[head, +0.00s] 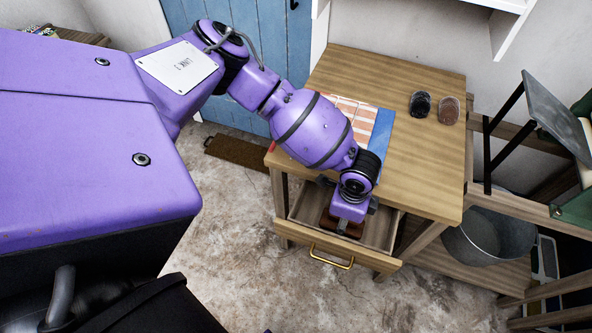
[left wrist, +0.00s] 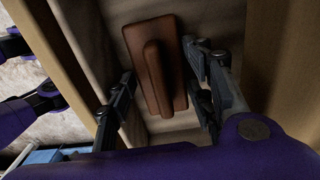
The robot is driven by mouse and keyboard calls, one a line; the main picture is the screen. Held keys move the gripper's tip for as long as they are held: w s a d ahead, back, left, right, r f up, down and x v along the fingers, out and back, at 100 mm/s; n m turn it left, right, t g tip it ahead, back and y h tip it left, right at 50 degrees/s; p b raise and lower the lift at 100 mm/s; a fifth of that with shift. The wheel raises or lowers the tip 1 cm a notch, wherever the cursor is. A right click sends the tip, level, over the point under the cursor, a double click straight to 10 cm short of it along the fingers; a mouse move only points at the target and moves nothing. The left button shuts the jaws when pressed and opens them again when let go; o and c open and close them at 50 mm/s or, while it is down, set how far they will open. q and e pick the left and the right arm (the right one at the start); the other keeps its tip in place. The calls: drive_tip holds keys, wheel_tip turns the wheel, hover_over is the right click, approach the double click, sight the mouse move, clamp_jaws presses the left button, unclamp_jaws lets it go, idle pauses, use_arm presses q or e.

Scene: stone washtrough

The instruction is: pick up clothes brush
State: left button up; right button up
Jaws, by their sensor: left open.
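The clothes brush (left wrist: 156,68) is a brown wooden block with a raised handle, lying in the open drawer in the left wrist view. In the head view a part of it (head: 343,230) shows under my left gripper (head: 349,222), which covers the rest. My left gripper (left wrist: 163,100) is open, with one finger on each side of the brush. I cannot tell whether the fingers touch it. My right gripper is not in view.
The drawer (head: 300,207) is pulled out from a wooden table (head: 420,165), its walls close around my gripper. A metal tub (head: 490,238) stands on the shelf at the right.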

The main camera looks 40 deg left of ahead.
use_arm(q)
drive_tip(key=shift+f, duration=0.1)
drive_tip(key=c, duration=0.8)
drive_tip(key=shift+c, duration=0.2)
drive_tip(key=shift+r, duration=0.5)
wheel_tip(320, 180, up, 2)
drive_tip(key=shift+w+r, duration=0.1)
drive_tip(key=s+d+r, duration=0.1)
drive_tip(key=r, duration=0.1)
drive_tip(key=s+d+r+p, duration=0.1)
drive_tip(key=s+r, duration=0.1)
drive_tip(key=s+d+r, duration=0.1)
drive_tip(key=r, duration=0.1)
drive_tip(key=shift+s+r, duration=0.3)
drive_tip(key=shift+s, duration=0.05)
drive_tip(key=s+d+r, duration=0.3)
drive_tip(key=s+d, duration=0.1)
drive_tip(key=s, duration=0.3)
drive_tip(key=shift+s+d+p, duration=0.15)
drive_tip(key=shift+d+p, duration=0.2)
drive_tip(key=shift+p, duration=0.1)
